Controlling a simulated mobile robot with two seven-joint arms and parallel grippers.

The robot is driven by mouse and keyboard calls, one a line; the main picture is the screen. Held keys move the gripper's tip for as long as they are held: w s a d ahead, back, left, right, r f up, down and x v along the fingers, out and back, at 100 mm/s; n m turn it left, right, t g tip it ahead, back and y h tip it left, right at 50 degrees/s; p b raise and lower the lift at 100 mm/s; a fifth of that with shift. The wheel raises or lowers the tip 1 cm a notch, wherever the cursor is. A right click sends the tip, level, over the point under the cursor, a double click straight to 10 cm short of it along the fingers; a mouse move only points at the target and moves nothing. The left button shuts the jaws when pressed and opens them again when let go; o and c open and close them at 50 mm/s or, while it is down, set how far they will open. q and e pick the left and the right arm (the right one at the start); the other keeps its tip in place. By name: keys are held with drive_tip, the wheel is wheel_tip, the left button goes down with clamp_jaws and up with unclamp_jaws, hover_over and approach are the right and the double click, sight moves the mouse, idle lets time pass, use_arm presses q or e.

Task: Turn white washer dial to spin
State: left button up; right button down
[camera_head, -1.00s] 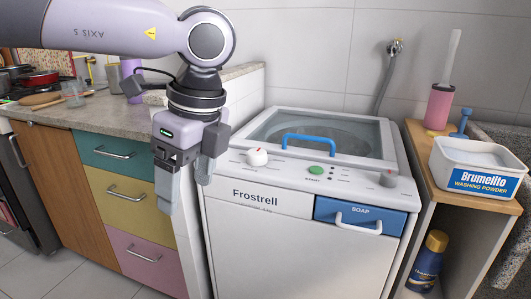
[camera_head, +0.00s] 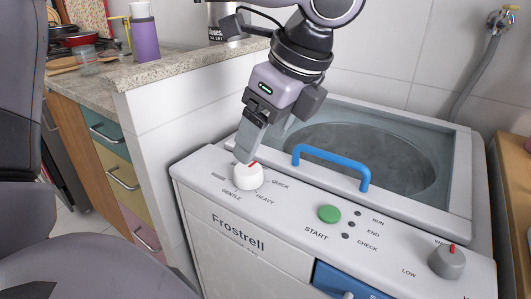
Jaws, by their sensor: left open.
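The white washer dial (camera_head: 248,178) sits at the left end of the washer's sloped control panel. A red mark shows on its upper edge, close to a fingertip. The labels GENTLE, HEAVY and QUICK are printed around the dial; the text at its left is too small to read, and the area behind it is partly hidden. My left gripper (camera_head: 256,150) is open, pointing down at the dial from above and behind. Its near fingertip is at the dial's top edge; I cannot tell whether it touches. My right gripper is not in view.
The white washer (camera_head: 265,240) has a blue lid handle (camera_head: 330,160), a green START button (camera_head: 329,214) and a grey dial (camera_head: 447,262) to the right. A stone counter (camera_head: 180,62) with a purple bottle (camera_head: 143,35) stands at the left. A hose (camera_head: 478,65) hangs behind.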

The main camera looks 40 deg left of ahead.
sight(248, 168)
use_arm(q)
drive_tip(key=b+x, duration=0.1)
drive_tip(key=x, duration=0.5)
drive_tip(key=shift+s+a+f, duration=0.15)
drive_tip(key=shift+s+f, duration=0.05)
drive_tip(key=shift+f, duration=0.15)
drive_tip(key=c, duration=1)
